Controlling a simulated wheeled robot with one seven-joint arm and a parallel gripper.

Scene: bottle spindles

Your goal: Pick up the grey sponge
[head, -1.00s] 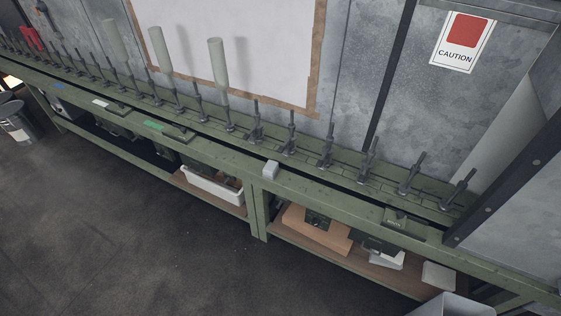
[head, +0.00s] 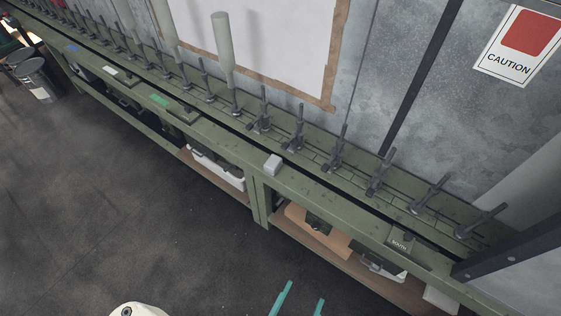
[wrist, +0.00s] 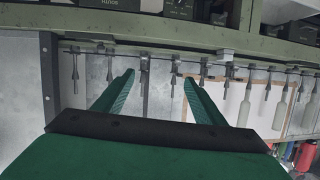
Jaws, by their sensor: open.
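The grey sponge (head: 273,165) is a small light grey block on the front ledge of the green bench, near the middle of the head view. My gripper (head: 301,302) shows as two teal fingertips at the bottom edge of the head view, apart from the sponge and below it in the picture. In the wrist view my gripper (wrist: 158,78) has its two green fingers spread wide with nothing between them.
The green bench (head: 215,138) carries a row of dark upright spindles (head: 298,134) behind the sponge. A pale bottle (head: 223,45) stands on one spindle. A lower shelf holds boxes (head: 318,226). Grey bins (head: 38,80) stand far left. The dark floor in front is clear.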

